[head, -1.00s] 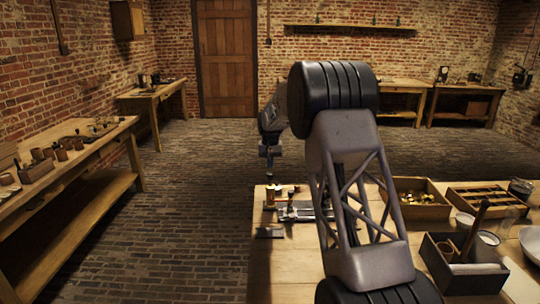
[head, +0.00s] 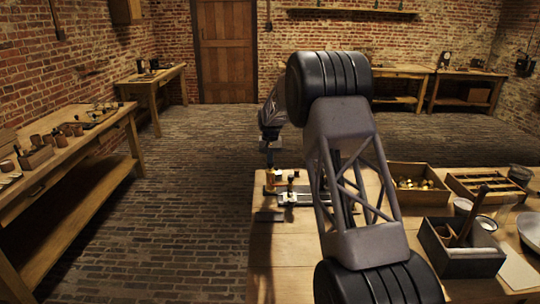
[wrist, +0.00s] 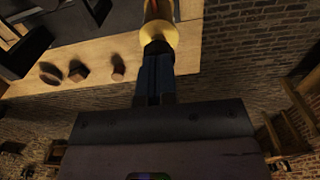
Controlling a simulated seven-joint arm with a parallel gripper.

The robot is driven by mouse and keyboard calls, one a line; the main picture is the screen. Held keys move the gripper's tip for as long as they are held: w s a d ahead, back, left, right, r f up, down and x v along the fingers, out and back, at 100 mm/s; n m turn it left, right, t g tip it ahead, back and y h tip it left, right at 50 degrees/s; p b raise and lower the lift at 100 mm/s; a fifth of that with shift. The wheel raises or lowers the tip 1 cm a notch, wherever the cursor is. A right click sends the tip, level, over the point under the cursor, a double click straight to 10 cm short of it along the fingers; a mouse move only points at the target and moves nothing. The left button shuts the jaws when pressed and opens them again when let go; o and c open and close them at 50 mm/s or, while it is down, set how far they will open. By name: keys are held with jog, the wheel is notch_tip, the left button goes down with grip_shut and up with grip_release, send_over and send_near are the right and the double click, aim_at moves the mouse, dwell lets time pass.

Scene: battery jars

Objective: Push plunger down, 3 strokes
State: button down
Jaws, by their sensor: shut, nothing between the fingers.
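My gripper (head: 270,162) points straight down at the left end of the worktable, with its fingers shut and empty. Right below it stands a small brass and orange-brown upright piece (head: 270,180), which looks like the plunger unit. In the wrist view my fingertips (wrist: 156,50) are at a round yellow brass piece (wrist: 160,32), touching or nearly touching it; the fingers hide part of it. A grey metal base (head: 305,196) lies beside it, with a dark-knobbed post (head: 291,184) on it. My arm covers the right part of this base.
A box of brass pieces (head: 397,170) and a divided wooden tray (head: 482,181) stand to the right on the table. A dark box (head: 475,262) is nearer the front. A small dark plate (head: 268,216) lies in front of the metal base. The table's left edge is close to my gripper.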

jog(key=shift+f, duration=0.35)
notch_tip(320, 180, up, 15)
jog(key=shift+f, duration=0.2)
dwell(0.6)
jog(key=shift+r, duration=0.1)
dwell(0.5)
jog(key=shift+d+r, duration=0.1)
jog(key=shift+r, duration=0.95)
jog(key=shift+f, duration=0.1)
notch_tip(320, 180, down, 14)
jog(key=shift+r, duration=0.1)
